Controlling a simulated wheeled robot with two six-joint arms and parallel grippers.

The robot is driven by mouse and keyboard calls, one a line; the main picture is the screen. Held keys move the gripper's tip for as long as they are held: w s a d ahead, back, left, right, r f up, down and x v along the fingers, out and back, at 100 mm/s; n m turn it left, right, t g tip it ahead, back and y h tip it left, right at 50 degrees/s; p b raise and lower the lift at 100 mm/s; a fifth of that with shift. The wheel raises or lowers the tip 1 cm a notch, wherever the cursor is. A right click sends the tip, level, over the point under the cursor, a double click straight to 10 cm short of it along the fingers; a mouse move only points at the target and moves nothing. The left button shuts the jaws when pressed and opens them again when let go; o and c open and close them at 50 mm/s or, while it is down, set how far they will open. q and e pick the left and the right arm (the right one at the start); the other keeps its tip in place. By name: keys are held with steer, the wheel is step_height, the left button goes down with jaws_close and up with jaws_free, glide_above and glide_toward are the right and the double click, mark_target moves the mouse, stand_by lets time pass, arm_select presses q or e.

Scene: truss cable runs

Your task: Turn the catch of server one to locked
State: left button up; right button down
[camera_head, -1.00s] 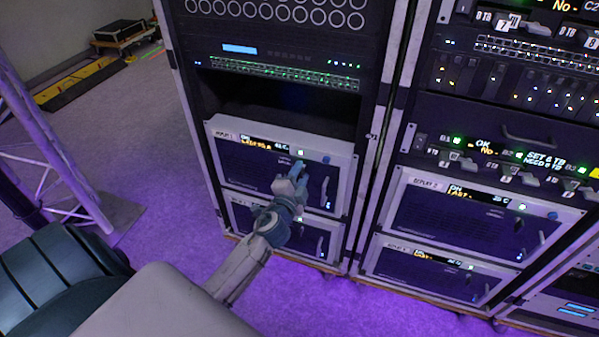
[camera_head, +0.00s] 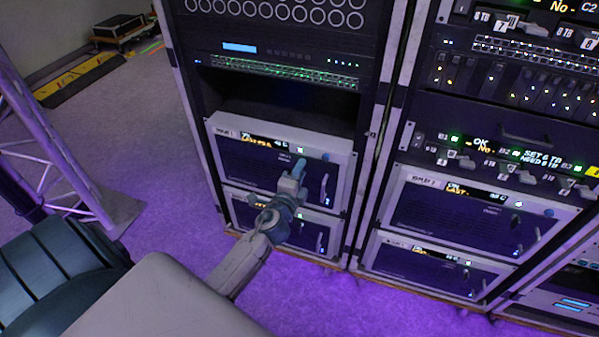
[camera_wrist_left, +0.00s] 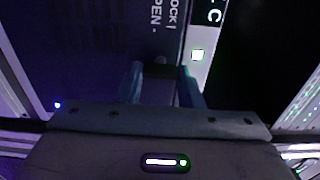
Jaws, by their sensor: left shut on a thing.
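Server one (camera_head: 250,172) looks to be the upper pale-framed unit low in the left rack; its small label is hard to read. My left gripper (camera_head: 298,168) is at the upper right of its dark front, below the lit strip. In the left wrist view, the two blue-grey fingers (camera_wrist_left: 160,85) are closed around a small dark part between them, apparently the catch (camera_wrist_left: 158,90). Printed words reading LOCK and OPEN (camera_wrist_left: 163,28) show just beyond the fingertips. The fingers hide most of the catch, so its angle cannot be told. My right gripper is not in view.
A handle (camera_head: 325,188) stands out at the unit's right side. A similar unit (camera_head: 275,230) sits below. An open dark bay (camera_head: 275,108) is above. A truss (camera_head: 60,150) stands at the left.

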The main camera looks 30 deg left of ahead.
arm_select(q)
steer(key=o, duration=1)
steer(key=b+v, duration=0.1)
steer(key=v, duration=0.9)
steer(key=shift+s+b, duration=0.4)
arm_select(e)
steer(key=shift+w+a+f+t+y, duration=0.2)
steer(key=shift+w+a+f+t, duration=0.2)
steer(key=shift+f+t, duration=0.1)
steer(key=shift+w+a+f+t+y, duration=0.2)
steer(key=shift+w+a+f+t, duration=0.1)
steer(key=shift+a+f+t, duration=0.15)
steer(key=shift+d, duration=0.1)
